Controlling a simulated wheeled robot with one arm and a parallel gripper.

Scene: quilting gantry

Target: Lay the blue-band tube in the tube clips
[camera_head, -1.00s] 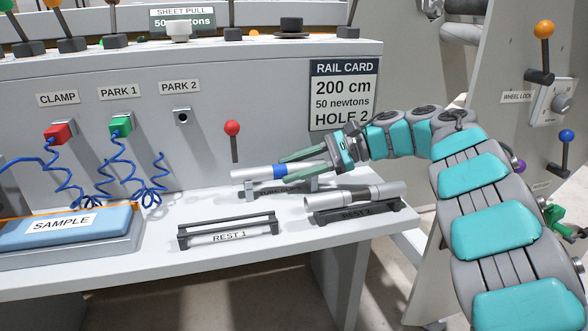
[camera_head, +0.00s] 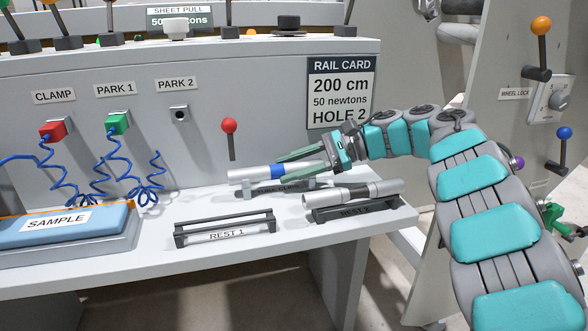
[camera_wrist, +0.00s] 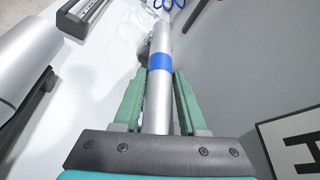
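The blue-band tube (camera_head: 248,174), silver with a blue ring, lies level at the tube clips (camera_head: 247,190), whose label is partly hidden beneath it. Its near part runs between my gripper's fingers. My gripper (camera_head: 296,168) reaches in from the right, with one green finger on each side of the tube. In the wrist view, the tube (camera_wrist: 159,98) passes between the fingers of my gripper (camera_wrist: 159,95), with narrow gaps showing beside it. The fingers look slightly open. The exact seating in the clips is hard to see.
Rest 2 (camera_head: 400,205) holds another silver tube (camera_head: 370,191) close in front of my gripper. Rest 1 (camera_head: 227,236) is empty. A red-knobbed lever (camera_head: 229,126) stands behind the clips. The blue sample block (camera_head: 60,222) and coiled hoses (camera_head: 115,165) are at left.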

